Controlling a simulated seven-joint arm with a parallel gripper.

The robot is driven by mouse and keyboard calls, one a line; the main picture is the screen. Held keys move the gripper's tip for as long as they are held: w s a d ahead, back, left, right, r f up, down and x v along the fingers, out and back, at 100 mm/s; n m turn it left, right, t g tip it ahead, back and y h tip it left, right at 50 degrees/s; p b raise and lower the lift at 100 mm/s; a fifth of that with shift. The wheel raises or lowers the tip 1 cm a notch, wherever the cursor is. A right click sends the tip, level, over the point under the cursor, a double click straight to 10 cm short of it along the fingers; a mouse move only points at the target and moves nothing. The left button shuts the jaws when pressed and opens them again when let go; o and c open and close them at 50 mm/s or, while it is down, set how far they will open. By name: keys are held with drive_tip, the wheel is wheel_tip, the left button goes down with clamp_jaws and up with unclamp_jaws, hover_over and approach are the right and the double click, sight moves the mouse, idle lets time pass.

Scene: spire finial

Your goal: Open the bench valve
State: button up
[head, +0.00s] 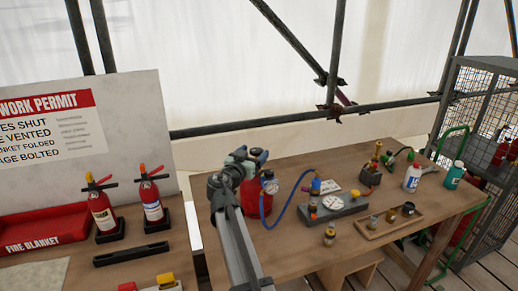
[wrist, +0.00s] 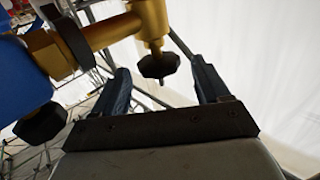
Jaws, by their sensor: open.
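In the wrist view, a brass fitting (wrist: 105,35) runs from a blue body (wrist: 22,80) at the left. A black knob (wrist: 157,66) on a brass stem lies in line with the gap between my gripper's fingers (wrist: 160,72). A second black knob (wrist: 40,123) hangs below the fitting at the left. My gripper is open and empty; I cannot tell its distance to the knob. In the head view, my gripper (head: 252,157) is above a red canister (head: 267,187), partly hiding it. I cannot tell for sure which fitting is the bench valve.
A blue hose (head: 290,203) runs to a grey block with gauges (head: 337,208) on the wooden bench (head: 290,255). A small tray (head: 390,220), bottles (head: 412,178) and brass parts stand right. Extinguishers (head: 150,200) stand left. A mesh cage (head: 480,120) is far right.

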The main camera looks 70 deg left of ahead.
sight(258, 148)
drive_tip(key=shift+x, duration=2.4)
drive_tip(key=c, duration=0.9)
drive_tip(key=shift+c, duration=0.2)
drive_tip(key=shift+n+g+y, duration=0.3)
drive_tip(key=shift+g, duration=0.1)
drive_tip(key=shift+s+n+g+y, duration=0.1)
drive_tip(key=shift+n+g+y, duration=0.4)
drive_tip(key=shift+g, duration=0.1)
